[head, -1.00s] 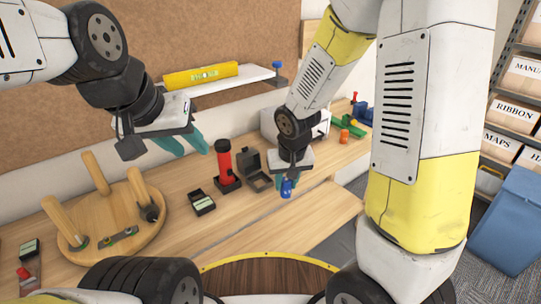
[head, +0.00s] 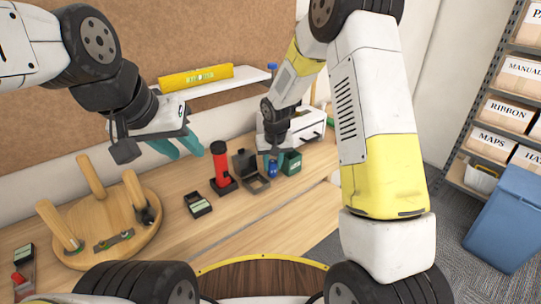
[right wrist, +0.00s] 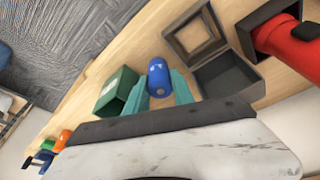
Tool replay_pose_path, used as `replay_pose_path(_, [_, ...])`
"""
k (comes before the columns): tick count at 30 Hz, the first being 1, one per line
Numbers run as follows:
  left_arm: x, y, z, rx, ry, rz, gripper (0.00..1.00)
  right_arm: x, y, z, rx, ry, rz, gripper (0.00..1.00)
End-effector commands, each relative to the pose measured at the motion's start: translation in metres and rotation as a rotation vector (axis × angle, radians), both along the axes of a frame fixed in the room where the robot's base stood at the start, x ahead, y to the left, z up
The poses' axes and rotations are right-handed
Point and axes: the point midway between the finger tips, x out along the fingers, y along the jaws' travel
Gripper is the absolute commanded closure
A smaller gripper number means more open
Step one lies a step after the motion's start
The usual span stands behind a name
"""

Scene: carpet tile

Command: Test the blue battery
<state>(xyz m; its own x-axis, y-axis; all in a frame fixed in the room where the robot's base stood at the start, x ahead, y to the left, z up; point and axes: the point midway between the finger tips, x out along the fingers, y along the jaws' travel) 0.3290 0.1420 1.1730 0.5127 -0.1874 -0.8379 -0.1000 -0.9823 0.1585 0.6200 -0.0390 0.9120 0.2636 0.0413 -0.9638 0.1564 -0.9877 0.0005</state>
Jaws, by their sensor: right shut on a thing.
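The blue battery (head: 272,169) is between the fingertips of my right gripper (head: 273,160), which is shut on it. In the right wrist view the battery (right wrist: 158,76) sits between the two teal fingers, between the green box (right wrist: 118,91) and an open dark box (right wrist: 229,79). I cannot tell how high above the bench it is. My left gripper (head: 186,147) is empty, its teal fingers apart, high over the bench. A small black device with a pale green display (head: 198,204) lies on the bench; it may be the tester.
A red flashlight (head: 220,163) stands in a black holder, left of the dark box (head: 257,183). The green box (head: 291,163) stands to its right. A round wooden stool (head: 80,225) with upturned legs is at left. A shelf (head: 215,83) holds a yellow level.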

Motion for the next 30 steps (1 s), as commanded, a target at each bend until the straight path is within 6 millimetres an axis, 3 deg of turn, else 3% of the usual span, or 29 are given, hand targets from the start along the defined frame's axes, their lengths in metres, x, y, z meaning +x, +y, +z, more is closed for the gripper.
replay_pose_path(12, [0.0, 0.0, 0.0, 0.0, 0.0, 0.0, 0.64, 0.0, 0.0, -0.01, 0.0, -0.001, 0.0, 1.0])
replay_pose_path(13, [0.0, 0.0, 0.0, 0.0, 0.0, 0.0, 0.64, 0.0, 0.0, -0.011, 0.0, -0.001, 0.0, 0.69])
replay_pose_path(14, [0.0, 0.0, 0.0, 0.0, 0.0, 0.0, 0.64, 0.0, 0.0, -0.01, 0.0, -0.001, 0.0, 0.63])
replay_pose_path(25, [0.0, 0.0, 0.0, 0.0, 0.0, 0.0, 0.64, 0.0, 0.0, -0.007, 0.0, -0.001, 0.0, 0.62])
replay_pose_path(30, [0.0, 0.0, 0.0, 0.0, 0.0, 0.0, 0.64, -0.005, -0.001, 0.015, 0.002, -0.004, -0.001, 0.62])
